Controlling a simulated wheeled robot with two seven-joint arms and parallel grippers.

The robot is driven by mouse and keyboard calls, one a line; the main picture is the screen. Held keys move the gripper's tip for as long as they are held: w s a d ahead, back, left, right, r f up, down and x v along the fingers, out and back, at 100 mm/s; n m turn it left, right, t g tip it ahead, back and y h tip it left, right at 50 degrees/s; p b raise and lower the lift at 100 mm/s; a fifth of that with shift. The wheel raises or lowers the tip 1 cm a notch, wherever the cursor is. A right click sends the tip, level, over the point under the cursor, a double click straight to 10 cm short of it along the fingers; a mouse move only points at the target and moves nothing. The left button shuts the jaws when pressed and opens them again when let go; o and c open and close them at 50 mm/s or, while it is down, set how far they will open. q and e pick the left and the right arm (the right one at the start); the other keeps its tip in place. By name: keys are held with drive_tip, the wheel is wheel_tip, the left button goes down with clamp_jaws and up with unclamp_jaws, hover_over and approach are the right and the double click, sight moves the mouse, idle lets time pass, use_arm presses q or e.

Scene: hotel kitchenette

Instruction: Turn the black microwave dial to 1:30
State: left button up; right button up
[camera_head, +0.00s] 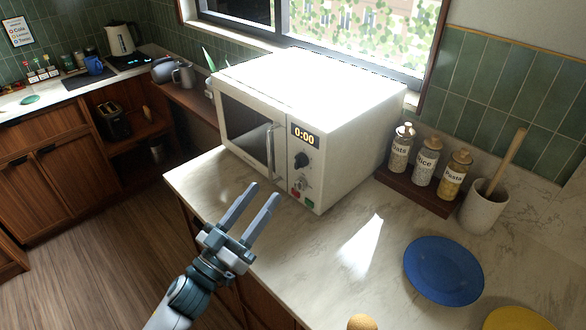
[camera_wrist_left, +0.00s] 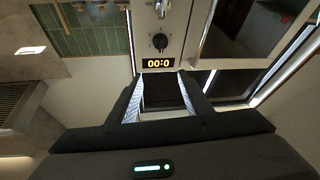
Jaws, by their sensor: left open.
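The white microwave (camera_head: 305,115) stands on the counter, its front facing left and toward me. Its black dial (camera_head: 302,160) sits on the control panel below a display (camera_head: 303,135) that reads 0:00. The dial (camera_wrist_left: 160,42) also shows in the left wrist view, upside down with the display (camera_wrist_left: 158,62), beyond my fingertips. My left gripper (camera_head: 255,202) is open and empty, in front of and below the microwave door, apart from the dial. My right gripper is not in view.
The microwave door has a vertical handle (camera_head: 270,150) just left of the panel. Smaller controls (camera_head: 300,190) sit below the dial. Labelled jars (camera_head: 424,165), a utensil pot (camera_head: 484,206) and a blue plate (camera_head: 443,270) stand to the right. The counter (camera_head: 310,245) before the microwave is clear.

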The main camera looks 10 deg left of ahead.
sight(296, 166)
use_arm(q)
drive_tip(key=w+d+p, duration=0.1)
drive_tip(key=w, duration=0.2)
drive_tip(key=w+d+p, duration=0.1)
drive_tip(key=w+d, duration=0.1)
drive_tip(key=w, duration=0.2)
drive_tip(key=w+d+p, duration=0.1)
drive_tip(key=w+d, duration=0.1)
drive_tip(key=w, duration=0.1)
drive_tip(key=shift+w+r, duration=0.2)
drive_tip(key=shift+w+d+r+p, duration=0.1)
drive_tip(key=shift+w+p, duration=0.2)
drive_tip(key=shift+p, duration=0.1)
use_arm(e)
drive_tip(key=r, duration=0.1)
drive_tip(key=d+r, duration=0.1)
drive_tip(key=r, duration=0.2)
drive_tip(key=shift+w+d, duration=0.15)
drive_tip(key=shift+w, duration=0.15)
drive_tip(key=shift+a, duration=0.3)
use_arm(q)
drive_tip(key=c, duration=1.1)
drive_tip(key=shift+o, duration=0.2)
drive_tip(key=shift+m, duration=0.3)
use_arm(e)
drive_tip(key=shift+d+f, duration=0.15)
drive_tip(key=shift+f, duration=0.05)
